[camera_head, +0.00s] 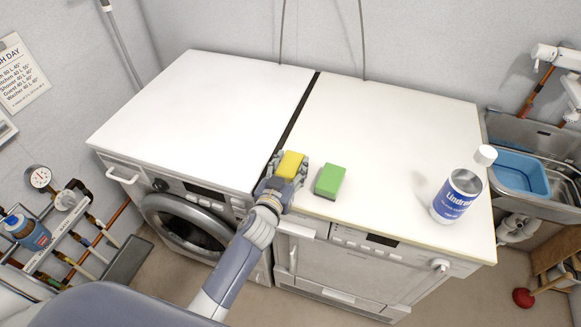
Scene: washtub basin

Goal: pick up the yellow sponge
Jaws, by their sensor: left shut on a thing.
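The yellow sponge (290,164) is in my left gripper (283,174) near the front edge of the machine tops, by the gap between the two machines. The gripper is shut on it, with fingers at its sides. The lower part of the sponge is hidden by the gripper, and I cannot tell whether it touches the surface. My right gripper is not in view.
A green sponge (329,181) lies just right of the gripper on the right machine top (390,130). The left machine top (200,115) is clear. A sink with a blue basin (521,175) is far right.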

